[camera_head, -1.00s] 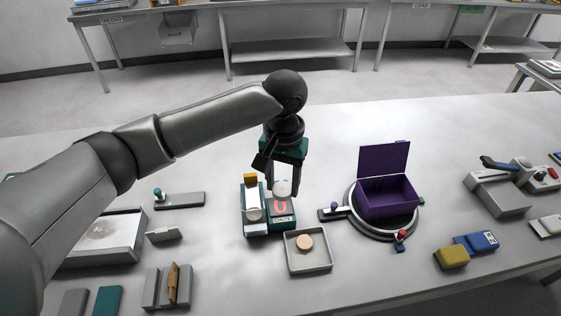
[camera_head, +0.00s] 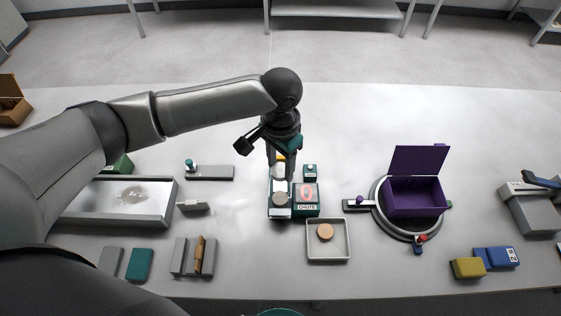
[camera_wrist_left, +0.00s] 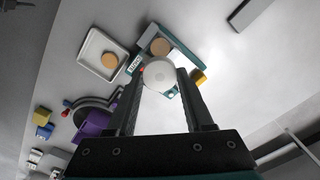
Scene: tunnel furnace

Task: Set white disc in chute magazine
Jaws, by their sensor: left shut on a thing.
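My left gripper (camera_head: 281,172) is shut on the white disc (camera_wrist_left: 160,73), which sits between the fingertips in the left wrist view. In the head view the disc (camera_head: 278,169) shows beside a finger, above the far end of the chute magazine (camera_head: 307,209). The magazine is a teal block with a "CHUTE" label, a red mark and a pale channel on its left. A tan-grey disc (camera_head: 280,198) lies in the channel's near part. In the wrist view the magazine (camera_wrist_left: 181,52) is partly hidden behind the white disc. Whether the disc touches the channel, I cannot tell.
A shallow tray (camera_head: 341,252) with a tan disc (camera_head: 325,231) stands just in front of the magazine. A purple open box (camera_head: 415,199) on a round turntable is to the right. Slotted grey blocks (camera_head: 180,257) and a large tray (camera_head: 165,215) are left. The table behind the magazine is clear.

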